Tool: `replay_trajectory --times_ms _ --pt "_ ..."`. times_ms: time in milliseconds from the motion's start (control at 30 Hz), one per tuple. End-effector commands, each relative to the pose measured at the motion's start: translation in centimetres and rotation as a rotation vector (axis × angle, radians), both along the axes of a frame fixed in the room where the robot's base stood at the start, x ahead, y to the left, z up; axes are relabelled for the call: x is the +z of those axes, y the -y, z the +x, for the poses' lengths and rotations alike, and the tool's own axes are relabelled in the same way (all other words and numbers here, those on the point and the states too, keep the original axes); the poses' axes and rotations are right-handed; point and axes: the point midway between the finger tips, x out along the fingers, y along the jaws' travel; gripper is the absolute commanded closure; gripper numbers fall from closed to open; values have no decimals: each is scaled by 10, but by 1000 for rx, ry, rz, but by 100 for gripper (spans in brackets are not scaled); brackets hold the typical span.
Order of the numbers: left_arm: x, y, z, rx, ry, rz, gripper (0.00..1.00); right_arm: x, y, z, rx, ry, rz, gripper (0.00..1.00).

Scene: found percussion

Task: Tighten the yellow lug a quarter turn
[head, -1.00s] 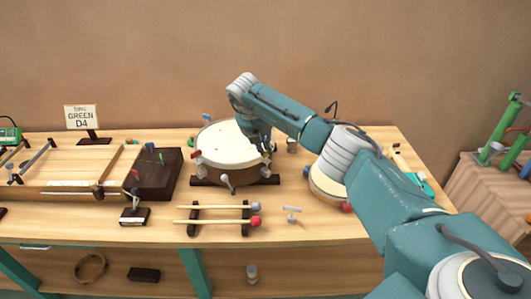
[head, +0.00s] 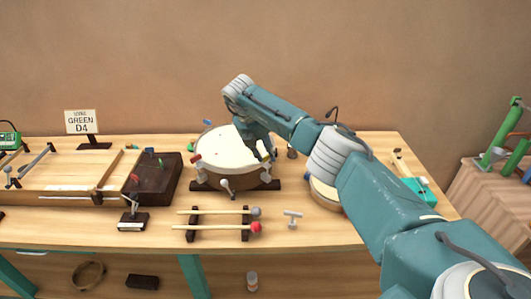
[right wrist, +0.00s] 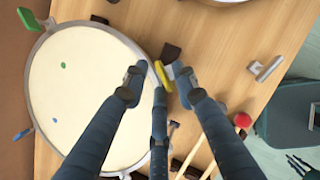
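The drum (head: 225,150) has a pale round head and several coloured lugs on its rim. The yellow lug (right wrist: 160,75) is at the drum's rim in the right wrist view, between my right gripper's two spread fingertips. My right gripper (right wrist: 158,86) is open; gaps show between both fingertips and the lug. A third finger lies below the lug in that view. In the head view my right gripper (head: 264,156) is at the drum's right edge. My left gripper is not in view.
Two mallets (head: 218,228) lie on a dark rack in front of the drum, with a grey T-shaped key (head: 292,219) to their right. A second drum (head: 322,192) is partly hidden by my right arm. A stringed wooden box (head: 70,180) stands left.

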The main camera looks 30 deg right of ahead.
Motion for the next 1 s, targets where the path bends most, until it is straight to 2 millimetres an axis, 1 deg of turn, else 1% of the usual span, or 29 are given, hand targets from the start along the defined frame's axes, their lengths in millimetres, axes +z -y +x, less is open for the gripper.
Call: replay_trajectory --times_ms 267,367,467,700,800,900,1000 --pt "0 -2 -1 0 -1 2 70 1 0 0 0 0 0 70" --pt "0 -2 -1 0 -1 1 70 7 -2 0 2 2 -1 70" --pt "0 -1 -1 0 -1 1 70 21 -7 -1 3 3 -1 70" --pt "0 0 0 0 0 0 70 68 -26 -7 2 4 -1 70" --pt "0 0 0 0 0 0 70 86 -34 -10 1 3 0 70" --pt "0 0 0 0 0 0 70 99 -39 -11 2 3 0 70" --pt "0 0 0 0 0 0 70 107 -42 -13 1 1 -1 70"
